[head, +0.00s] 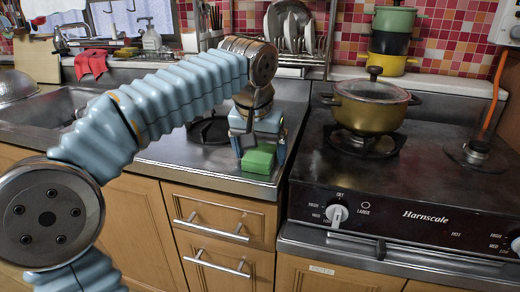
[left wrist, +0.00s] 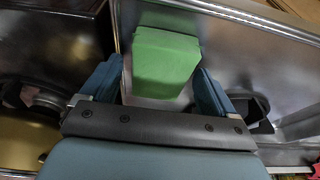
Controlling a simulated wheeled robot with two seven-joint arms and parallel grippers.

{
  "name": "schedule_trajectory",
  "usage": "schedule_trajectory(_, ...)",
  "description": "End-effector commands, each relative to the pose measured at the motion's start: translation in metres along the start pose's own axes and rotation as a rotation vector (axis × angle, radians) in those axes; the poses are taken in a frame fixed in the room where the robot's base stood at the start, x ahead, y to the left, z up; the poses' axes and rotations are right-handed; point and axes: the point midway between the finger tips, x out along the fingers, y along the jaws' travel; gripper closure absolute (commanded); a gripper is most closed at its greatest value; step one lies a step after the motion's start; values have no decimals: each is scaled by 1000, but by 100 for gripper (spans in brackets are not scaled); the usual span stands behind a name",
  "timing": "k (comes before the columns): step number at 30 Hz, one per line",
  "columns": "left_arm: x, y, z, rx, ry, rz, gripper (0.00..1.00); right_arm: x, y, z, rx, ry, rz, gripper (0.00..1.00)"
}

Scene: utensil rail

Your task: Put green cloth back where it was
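The green cloth (head: 259,158) shows as a folded, block-like bundle low over the steel counter, left of the stove. My left gripper (head: 258,147) points down at it, with one blue finger on each side. I cannot tell whether the cloth's underside touches the counter. My right gripper is in neither view.
The stove (head: 395,190) with a lidded gold pot (head: 370,108) stands to the right. The sink (head: 45,112) is at the left, with a red cloth (head: 91,63) on its back edge. A dish rack (head: 290,35) and stacked pots (head: 391,40) stand behind. A burner (head: 210,130) is beside the gripper.

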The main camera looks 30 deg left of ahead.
Motion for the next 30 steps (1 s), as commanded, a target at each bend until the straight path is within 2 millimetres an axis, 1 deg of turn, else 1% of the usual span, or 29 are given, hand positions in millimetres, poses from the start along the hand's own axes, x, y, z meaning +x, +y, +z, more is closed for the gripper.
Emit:
schedule_trajectory(7,0,0,0,0,0,0,9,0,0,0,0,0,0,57)
schedule_trajectory(11,-8,0,-2,0,2,1,9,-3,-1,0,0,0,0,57)
schedule_trajectory(14,-25,0,-2,0,4,1,9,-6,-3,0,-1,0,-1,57)
schedule_trajectory(18,-58,0,-2,0,4,2,9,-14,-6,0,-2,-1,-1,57)
schedule_trajectory(21,-81,1,-2,1,3,3,9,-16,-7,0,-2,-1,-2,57)
schedule_trajectory(24,-99,1,-2,2,4,3,9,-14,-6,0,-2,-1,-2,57)
schedule_trajectory(27,-112,1,-2,2,3,2,9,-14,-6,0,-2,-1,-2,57)
schedule_trajectory(30,-120,0,-2,1,2,1,9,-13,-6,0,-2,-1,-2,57)
